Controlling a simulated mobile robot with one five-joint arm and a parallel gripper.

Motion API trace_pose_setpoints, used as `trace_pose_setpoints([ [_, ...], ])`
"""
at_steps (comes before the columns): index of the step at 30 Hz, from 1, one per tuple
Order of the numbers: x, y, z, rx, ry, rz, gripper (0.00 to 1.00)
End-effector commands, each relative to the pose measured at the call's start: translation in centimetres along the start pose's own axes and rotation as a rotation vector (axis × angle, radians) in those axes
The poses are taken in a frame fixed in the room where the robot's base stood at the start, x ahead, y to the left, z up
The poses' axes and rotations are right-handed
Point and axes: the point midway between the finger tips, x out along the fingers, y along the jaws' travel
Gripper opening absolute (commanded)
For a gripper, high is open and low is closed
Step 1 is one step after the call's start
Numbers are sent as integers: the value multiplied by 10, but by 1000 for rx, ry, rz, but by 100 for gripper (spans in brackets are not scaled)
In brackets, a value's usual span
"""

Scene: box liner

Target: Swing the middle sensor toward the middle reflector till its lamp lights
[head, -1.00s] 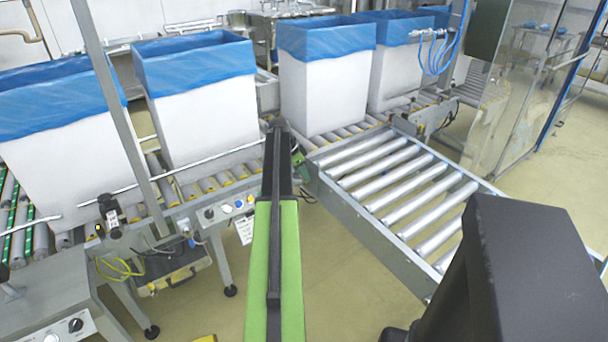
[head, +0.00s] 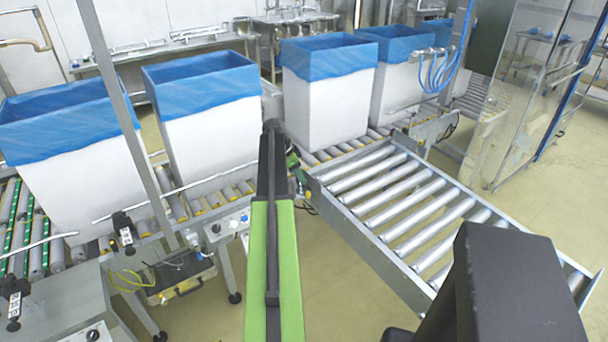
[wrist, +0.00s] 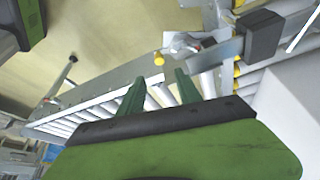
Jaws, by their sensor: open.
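Small black sensors stand on brackets along the near side of the roller conveyor. One sensor (head: 122,229) is left of centre in the head view, and another (head: 14,300) is at the left edge. I cannot tell for certain which is the middle one, and I cannot make out a reflector or a lit lamp. In the wrist view a dark box on a metal bracket (wrist: 263,36) is right of and beyond my fingers; it may be a sensor. My gripper (wrist: 158,90) has its green fingers apart, with nothing seen between them. My arm hides part of the conveyor edge.
White boxes with blue liners (head: 212,125) stand on the conveyor. A roller section (head: 400,200) juts out towards me at the right. A thin upright post (head: 118,90) stands at the left, and a clear panel (head: 530,100) at the far right. Open floor lies below the arm.

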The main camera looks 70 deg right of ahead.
Motion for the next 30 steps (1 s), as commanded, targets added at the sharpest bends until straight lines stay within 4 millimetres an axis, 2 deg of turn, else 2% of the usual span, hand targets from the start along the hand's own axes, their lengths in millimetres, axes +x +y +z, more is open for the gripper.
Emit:
trace_pose_setpoints([
  [1,-24,0,-4,-1,0,0,41],
  [3,-42,0,-4,-1,0,0,41],
  [6,-63,0,-3,0,0,0,41],
  [9,-75,0,-2,0,0,1,41],
  [18,-76,0,1,0,0,1,41],
  [20,-76,0,2,-2,-1,0,36],
  [22,-81,0,15,-30,-5,-6,26],
  [23,-86,0,27,-59,-10,-11,23],
  [26,-115,5,105,-248,-38,-48,10],
  [28,-147,19,188,-464,-65,-89,0],
  [29,-162,30,227,-572,-79,-110,0],
  [30,-181,48,279,-722,-94,-138,0],
])
